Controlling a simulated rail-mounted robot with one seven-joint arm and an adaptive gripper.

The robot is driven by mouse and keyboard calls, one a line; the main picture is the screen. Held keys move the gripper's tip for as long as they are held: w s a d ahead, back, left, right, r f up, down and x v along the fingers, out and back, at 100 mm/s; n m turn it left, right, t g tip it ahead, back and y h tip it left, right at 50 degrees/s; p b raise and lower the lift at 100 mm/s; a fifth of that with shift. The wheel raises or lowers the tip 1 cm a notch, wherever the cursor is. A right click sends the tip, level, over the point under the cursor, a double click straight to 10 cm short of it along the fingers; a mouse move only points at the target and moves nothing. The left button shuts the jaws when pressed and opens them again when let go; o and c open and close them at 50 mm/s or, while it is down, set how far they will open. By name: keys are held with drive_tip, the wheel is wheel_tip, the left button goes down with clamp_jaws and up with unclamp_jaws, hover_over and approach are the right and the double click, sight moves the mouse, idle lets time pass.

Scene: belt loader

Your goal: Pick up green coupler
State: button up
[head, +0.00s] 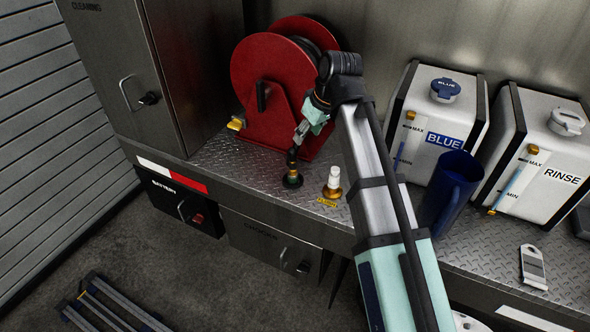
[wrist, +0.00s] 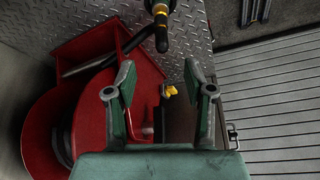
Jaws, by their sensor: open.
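In the head view, a dark coupler with a greenish base ring (head: 292,180) stands on the metal deck in front of the red reel; I take it as the green coupler. My gripper (head: 300,132) is above it, reaching down from my arm, and partly overlaps it in the picture. In the wrist view, my gripper (wrist: 158,82) has its two teal fingers spread, with nothing held between them. A dark upright part with a yellow band (wrist: 160,14) is cut off by the top edge there; I cannot tell if it is the coupler.
The red hose reel (head: 270,75) stands close behind, also filling the left of the wrist view (wrist: 95,110). A white-topped coupler with a yellow base (head: 332,185) stands right of the dark one. A blue jug (head: 452,190) and white BLUE and RINSE tanks (head: 545,150) are farther right.

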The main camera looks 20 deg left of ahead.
drive_tip(key=p, duration=0.3)
approach(293, 160)
drive_tip(key=x, duration=0.5)
drive_tip(key=shift+d+f, duration=0.15)
drive_tip(key=shift+p+x, duration=0.95)
drive_tip(key=shift+x, duration=1.75)
clamp_jaws()
